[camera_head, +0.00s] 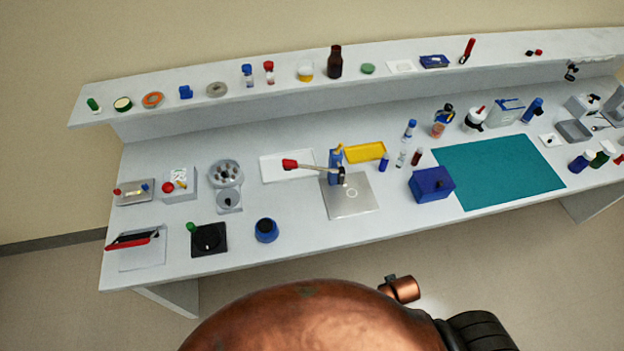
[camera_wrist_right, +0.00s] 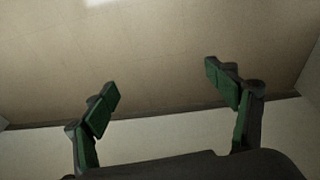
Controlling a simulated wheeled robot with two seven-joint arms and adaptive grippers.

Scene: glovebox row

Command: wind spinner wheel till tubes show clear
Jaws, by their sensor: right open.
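A grey device with a round top (camera_head: 226,173) holding several dark round spots stands at the left of the bench, with a smaller grey disc (camera_head: 229,199) on its base in front. It looks like the spinner and its wheel, but at this size I cannot tell whether the spots are tubes or how clear they are. My right gripper (camera_wrist_right: 172,98) is open and empty in the right wrist view, with its green-padded fingers wide apart and no bench thing near them. My left gripper is in neither view.
The long grey bench (camera_head: 175,262) carries a black square device (camera_head: 209,239), a blue round pot (camera_head: 266,230), a blue stand with a red-ended rod (camera_head: 336,168), a blue box (camera_head: 432,184) and a teal mat (camera_head: 505,172). A shelf (camera_head: 215,105) runs along the back.

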